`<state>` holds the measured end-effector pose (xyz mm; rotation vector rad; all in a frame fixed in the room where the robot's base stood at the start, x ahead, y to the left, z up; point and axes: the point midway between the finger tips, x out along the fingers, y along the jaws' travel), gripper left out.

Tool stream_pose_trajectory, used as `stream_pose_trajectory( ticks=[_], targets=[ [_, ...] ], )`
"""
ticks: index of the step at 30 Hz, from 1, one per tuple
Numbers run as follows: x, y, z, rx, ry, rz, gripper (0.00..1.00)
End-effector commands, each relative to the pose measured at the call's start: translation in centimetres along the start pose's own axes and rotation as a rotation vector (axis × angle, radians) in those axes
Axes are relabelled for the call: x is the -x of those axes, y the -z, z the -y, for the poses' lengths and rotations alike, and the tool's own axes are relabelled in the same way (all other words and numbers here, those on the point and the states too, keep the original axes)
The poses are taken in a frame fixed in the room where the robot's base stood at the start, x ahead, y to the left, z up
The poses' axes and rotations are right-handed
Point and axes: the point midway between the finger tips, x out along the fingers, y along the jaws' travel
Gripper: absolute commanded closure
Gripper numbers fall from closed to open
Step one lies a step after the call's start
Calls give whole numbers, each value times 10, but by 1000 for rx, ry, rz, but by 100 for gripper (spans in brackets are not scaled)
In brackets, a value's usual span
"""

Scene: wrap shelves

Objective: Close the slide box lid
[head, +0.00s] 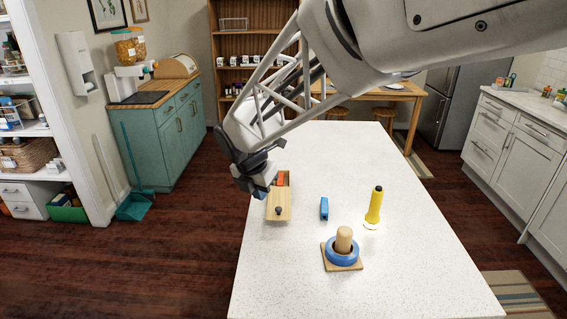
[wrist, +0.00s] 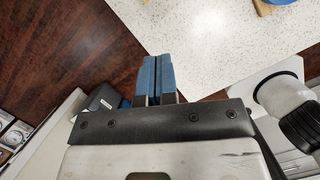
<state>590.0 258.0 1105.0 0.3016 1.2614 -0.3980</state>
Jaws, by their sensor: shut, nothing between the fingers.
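The slide box (head: 283,178) lies near the left edge of the white table in the head view. Its light wooden lid (head: 281,198) has a dark knob (head: 278,210) near the close end. Something red-orange shows in the open part at the far end. My gripper (head: 262,194) is at the left side of the box, around the table's left edge, and hides part of that side. I cannot tell whether it touches the box. In the wrist view the blue fingers (wrist: 156,78) are together and empty; the box does not show there.
A blue block (head: 324,208), a yellow flashlight (head: 375,205) and a wooden peg (head: 344,240) with a blue ring (head: 330,252) stand to the right on the table (head: 400,270). The wrist view shows the table edge over dark floor (wrist: 60,40). The table's far part is clear.

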Motion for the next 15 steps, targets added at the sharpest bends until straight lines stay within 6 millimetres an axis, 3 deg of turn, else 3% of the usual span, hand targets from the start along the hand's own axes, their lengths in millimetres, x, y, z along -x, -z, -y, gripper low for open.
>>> stream_pose_trajectory(
  ticks=[15],
  targets=[
    [-4,0,-1,10,0,0,100]
  ],
)
